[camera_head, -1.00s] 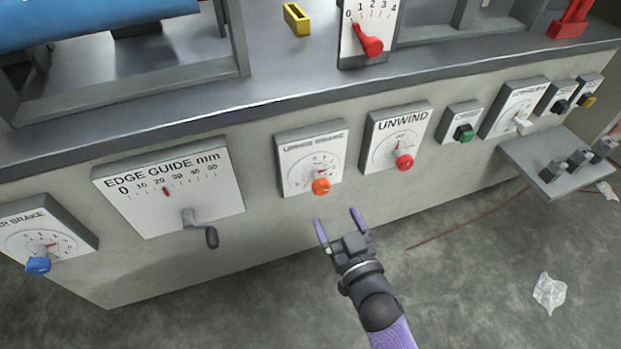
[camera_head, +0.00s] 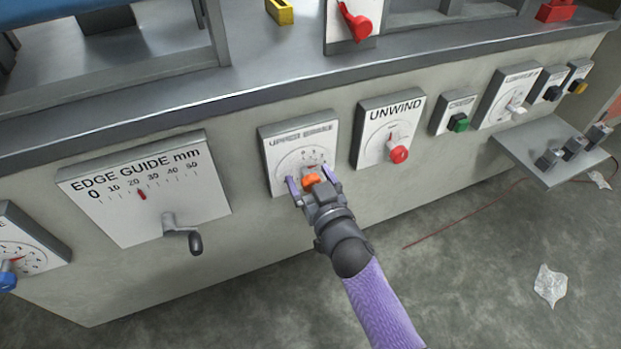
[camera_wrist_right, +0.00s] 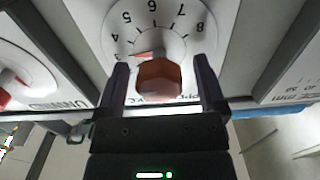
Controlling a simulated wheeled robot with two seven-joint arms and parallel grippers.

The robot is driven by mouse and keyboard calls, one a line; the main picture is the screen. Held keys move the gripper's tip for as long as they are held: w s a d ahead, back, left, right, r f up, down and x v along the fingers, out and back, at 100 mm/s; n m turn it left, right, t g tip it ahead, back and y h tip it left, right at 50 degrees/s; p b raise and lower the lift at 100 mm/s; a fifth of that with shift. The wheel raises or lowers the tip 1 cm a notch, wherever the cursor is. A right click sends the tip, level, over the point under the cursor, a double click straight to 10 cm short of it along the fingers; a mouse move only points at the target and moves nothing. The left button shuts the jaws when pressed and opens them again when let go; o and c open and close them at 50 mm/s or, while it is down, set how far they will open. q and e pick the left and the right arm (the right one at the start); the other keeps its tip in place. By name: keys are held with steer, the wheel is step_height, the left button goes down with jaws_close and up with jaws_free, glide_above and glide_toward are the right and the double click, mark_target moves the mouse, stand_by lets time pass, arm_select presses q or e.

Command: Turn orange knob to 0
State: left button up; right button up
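The orange knob (camera_head: 312,180) sits on the white dial plate labelled UPPER BRAKE (camera_head: 281,148). My right gripper (camera_head: 312,183) is at this knob, its purple fingertips open to the left and right of it. In the right wrist view the orange knob (camera_wrist_right: 159,80) lies between the two dark fingers of the right gripper (camera_wrist_right: 162,82), with a visible gap on each side. There the dial appears upside down, with numbers 4 to 8 readable and a red pointer near 3 or 4. The 0 mark is hidden. My left gripper is not in view.
The UNWIND dial with a red knob (camera_head: 398,154) is to the right. The edge guide plate with a grey crank (camera_head: 182,234) is to the left. A grey shelf (camera_head: 551,146) sticks out at far right. Floor in front is mostly clear, with crumpled paper (camera_head: 550,286).

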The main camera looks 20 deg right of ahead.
jaws_close()
